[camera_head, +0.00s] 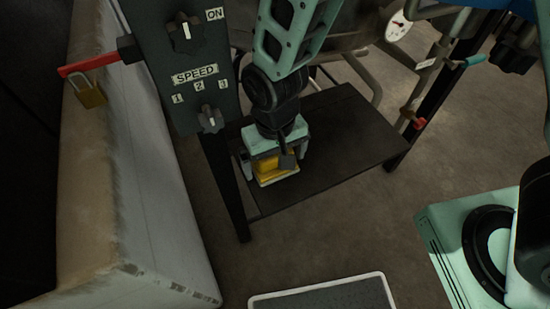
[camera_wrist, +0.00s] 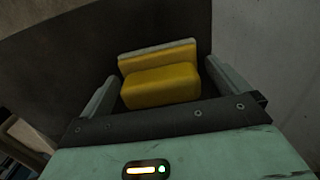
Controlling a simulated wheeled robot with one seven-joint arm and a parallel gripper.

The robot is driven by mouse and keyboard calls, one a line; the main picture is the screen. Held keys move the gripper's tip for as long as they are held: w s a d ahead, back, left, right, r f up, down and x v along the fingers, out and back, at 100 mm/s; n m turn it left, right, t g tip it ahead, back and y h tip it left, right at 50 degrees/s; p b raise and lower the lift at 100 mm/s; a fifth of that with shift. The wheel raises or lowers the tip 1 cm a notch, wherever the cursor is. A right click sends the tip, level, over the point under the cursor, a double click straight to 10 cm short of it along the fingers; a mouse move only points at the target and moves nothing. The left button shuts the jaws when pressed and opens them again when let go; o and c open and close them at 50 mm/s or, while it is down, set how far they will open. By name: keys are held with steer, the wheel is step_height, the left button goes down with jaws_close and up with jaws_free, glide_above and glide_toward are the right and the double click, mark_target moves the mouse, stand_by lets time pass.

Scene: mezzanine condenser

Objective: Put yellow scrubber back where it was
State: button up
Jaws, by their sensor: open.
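The yellow scrubber (camera_head: 272,168) rests on a dark low table (camera_head: 335,135), near its left end, with a pale pad along one side. My gripper (camera_head: 276,160) is directly over it, pointing down. In the wrist view the scrubber (camera_wrist: 160,84) lies between the two fingers of my gripper (camera_wrist: 157,92), which are open with one on each side of it. The head view does not clearly show whether the fingers touch it. My gripper hides part of the scrubber's top.
A control box (camera_head: 185,60) with knobs stands left of the table, with a red lever and a padlock (camera_head: 88,92). Pipes with a gauge (camera_head: 397,27) and a red valve handle (camera_head: 412,118) are behind and right. A grey-topped tray or panel (camera_head: 325,296) is at the bottom; floor between is clear.

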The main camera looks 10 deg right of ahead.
step_height(320, 180, up, 12)
steer(key=shift+f, duration=0.15)
steer(key=s+d+r+n, duration=0.4)
steer(key=s+d, duration=0.4)
steer(key=s, duration=0.3)
steer(key=shift+r+y, duration=0.3)
steer(key=shift+r, duration=0.3)
steer(key=shift+d+r+p, duration=0.1)
steer(key=shift+p, duration=0.2)
